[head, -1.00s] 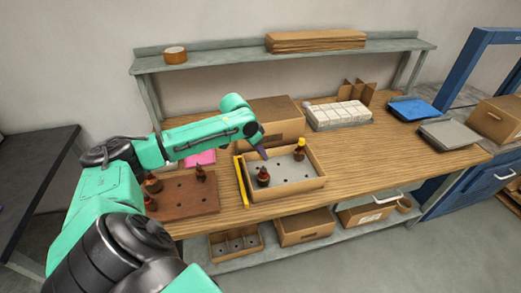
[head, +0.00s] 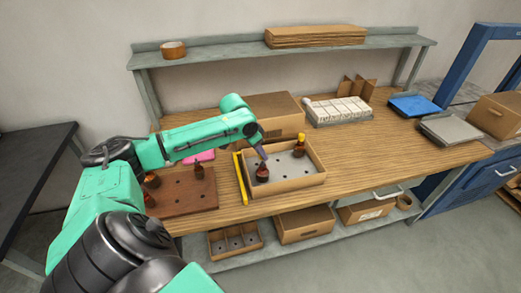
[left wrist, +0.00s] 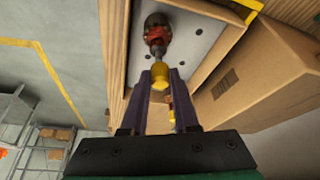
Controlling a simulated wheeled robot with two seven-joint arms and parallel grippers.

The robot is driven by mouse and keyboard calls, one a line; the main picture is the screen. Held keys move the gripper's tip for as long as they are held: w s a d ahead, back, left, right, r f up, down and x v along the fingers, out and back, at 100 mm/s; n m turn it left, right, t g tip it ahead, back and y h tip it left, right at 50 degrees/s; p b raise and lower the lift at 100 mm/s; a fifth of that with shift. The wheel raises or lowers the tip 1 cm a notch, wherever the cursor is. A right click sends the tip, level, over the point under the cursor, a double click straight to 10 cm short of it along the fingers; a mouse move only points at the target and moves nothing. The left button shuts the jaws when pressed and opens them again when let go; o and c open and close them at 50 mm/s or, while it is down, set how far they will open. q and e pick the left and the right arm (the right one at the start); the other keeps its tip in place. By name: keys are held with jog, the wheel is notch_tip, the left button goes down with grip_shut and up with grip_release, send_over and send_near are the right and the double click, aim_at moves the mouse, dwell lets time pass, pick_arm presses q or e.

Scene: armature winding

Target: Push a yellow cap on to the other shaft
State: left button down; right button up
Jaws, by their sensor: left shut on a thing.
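My left gripper (left wrist: 161,80) is shut on a yellow cap (left wrist: 160,74). In the head view its tip (head: 262,155) is just above a dark red-brown armature (head: 262,173) standing at the left end of the cardboard tray (head: 290,185). In the left wrist view the armature's shaft (left wrist: 157,48) lines up with the cap. They look very close or touching; I cannot tell whether the shaft is inside the cap. A second armature (head: 299,148), with a yellow cap (head: 300,137) on top, stands in the tray's back right. My right gripper is not in view.
A brown holed board (head: 185,195) with several armatures lies left of the tray. A yellow strip (head: 241,180) runs along the tray's left side. A large cardboard box (head: 265,108) stands behind, with a white block tray (head: 338,112) to the right.

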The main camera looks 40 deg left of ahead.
aim_at(260, 157)
pick_arm(q)
jog(key=shift+f, duration=0.15)
jog(key=shift+f, duration=0.1)
jog(key=shift+f+b, duration=0.55)
jog(key=shift+f, duration=0.7)
jog(key=c, duration=0.6)
grip_release()
jog(key=shift+r, duration=0.1)
